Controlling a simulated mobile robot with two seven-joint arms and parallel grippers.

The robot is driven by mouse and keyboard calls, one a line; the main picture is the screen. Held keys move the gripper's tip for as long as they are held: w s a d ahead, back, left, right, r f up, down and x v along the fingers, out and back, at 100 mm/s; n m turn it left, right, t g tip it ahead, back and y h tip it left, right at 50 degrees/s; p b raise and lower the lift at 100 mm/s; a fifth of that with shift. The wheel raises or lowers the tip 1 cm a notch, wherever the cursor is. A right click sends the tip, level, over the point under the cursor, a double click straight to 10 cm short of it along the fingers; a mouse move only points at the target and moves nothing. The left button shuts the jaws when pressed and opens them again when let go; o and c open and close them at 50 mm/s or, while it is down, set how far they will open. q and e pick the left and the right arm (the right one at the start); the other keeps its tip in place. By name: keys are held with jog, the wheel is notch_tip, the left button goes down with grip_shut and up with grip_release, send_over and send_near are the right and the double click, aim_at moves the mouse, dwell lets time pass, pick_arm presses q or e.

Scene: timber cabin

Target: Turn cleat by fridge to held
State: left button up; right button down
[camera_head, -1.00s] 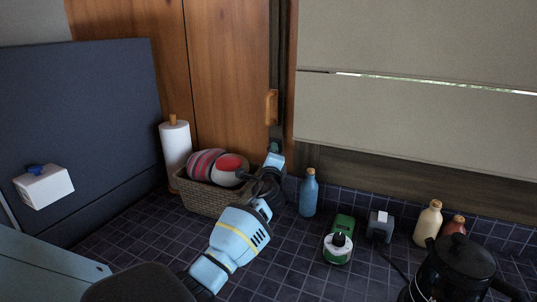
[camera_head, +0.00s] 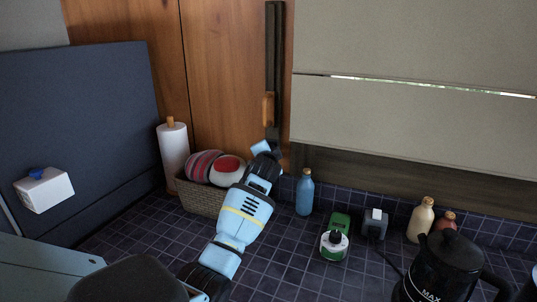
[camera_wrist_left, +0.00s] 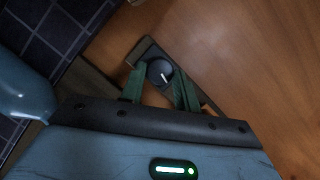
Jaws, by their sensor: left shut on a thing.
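The cleat (camera_wrist_left: 160,71) is a round dark knob with a white pointer line, set on a dark plate on the wooden panel in the left wrist view. The green fingers of my left gripper (camera_wrist_left: 160,84) stand on either side of the knob and are shut on it. The pointer slants down to the right in that view. In the head view my left gripper (camera_head: 268,148) is at the lower end of a dark upright strip (camera_head: 275,50), and it hides the knob there. My right gripper is not in view.
A basket (camera_head: 198,197) with round items and a paper roll (camera_head: 173,155) stand left of my arm. A blue bottle (camera_head: 305,193) stands close on its right. A green-and-white device (camera_head: 336,238) and a black kettle (camera_head: 446,262) are further right. A blind (camera_head: 415,120) hangs above.

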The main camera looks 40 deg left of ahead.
pick_arm(q)
jog(key=shift+n+h, duration=0.6)
jog(key=shift+n, duration=0.3)
jog(key=o, duration=1)
jog(key=shift+c, duration=0.2)
jog(key=shift+s, duration=0.1)
jog(key=v, duration=0.7)
jog(key=shift+s+d+r, duration=0.2)
jog(key=shift+s, duration=0.1)
